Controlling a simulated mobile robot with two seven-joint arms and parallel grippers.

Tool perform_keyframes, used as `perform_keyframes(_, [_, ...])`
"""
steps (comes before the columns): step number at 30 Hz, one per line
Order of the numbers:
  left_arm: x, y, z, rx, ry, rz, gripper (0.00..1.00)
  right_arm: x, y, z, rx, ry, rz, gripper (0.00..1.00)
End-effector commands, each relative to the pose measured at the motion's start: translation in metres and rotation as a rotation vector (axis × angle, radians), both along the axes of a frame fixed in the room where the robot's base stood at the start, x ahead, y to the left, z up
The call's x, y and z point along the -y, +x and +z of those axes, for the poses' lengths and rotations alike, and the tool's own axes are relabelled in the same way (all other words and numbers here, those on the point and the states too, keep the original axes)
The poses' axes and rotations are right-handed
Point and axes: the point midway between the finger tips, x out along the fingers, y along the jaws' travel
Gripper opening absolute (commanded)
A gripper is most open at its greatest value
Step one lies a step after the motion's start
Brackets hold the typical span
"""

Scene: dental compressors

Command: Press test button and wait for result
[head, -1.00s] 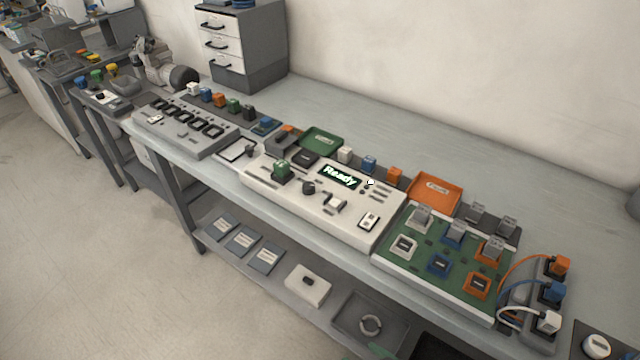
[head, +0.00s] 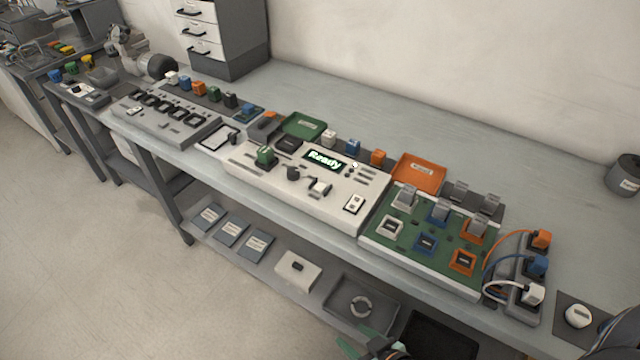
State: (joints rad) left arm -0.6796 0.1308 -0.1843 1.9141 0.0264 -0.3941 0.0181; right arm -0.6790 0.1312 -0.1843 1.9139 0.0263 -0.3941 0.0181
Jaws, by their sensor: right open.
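The white tester panel (head: 335,209) lies on the bench, and its lit screen (head: 324,160) reads "Ready" in white on green. A green block (head: 266,156) sits in its left part, with a dark knob (head: 293,173) and a light-coloured raised part (head: 319,187) to its right. A small bright round spot (head: 354,164) is beside the screen, and a white switch plate (head: 354,204) is near the right end. I cannot tell which control is the test button. My right gripper (head: 370,346) is only partly in view at the bottom edge, open, below the panel and clear of it. My left gripper is not in view.
A green circuit board (head: 404,241) with coloured sockets adjoins the panel's right end. Orange (head: 419,171) and green (head: 304,126) trays stand behind. Plugs with cables (head: 538,266) are at the right. A lower shelf holds several flat cards and a white box (head: 297,268). The bench's back is clear.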

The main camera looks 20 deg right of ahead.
Motion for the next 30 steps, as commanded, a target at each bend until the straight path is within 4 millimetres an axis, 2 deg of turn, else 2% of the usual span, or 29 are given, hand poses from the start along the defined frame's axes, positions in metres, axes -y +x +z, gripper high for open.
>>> perform_keyframes(2, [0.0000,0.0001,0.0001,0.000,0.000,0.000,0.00,0.0001,0.0001,0.0001,0.000,0.000,0.000,0.48])
perform_keyframes(15, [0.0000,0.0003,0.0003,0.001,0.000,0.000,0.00,0.0002,0.0002,0.0001,0.000,0.000,0.000,0.00])
perform_keyframes(30, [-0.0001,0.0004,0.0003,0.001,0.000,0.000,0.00,0.0002,0.0002,0.0001,0.000,0.000,0.000,0.00])
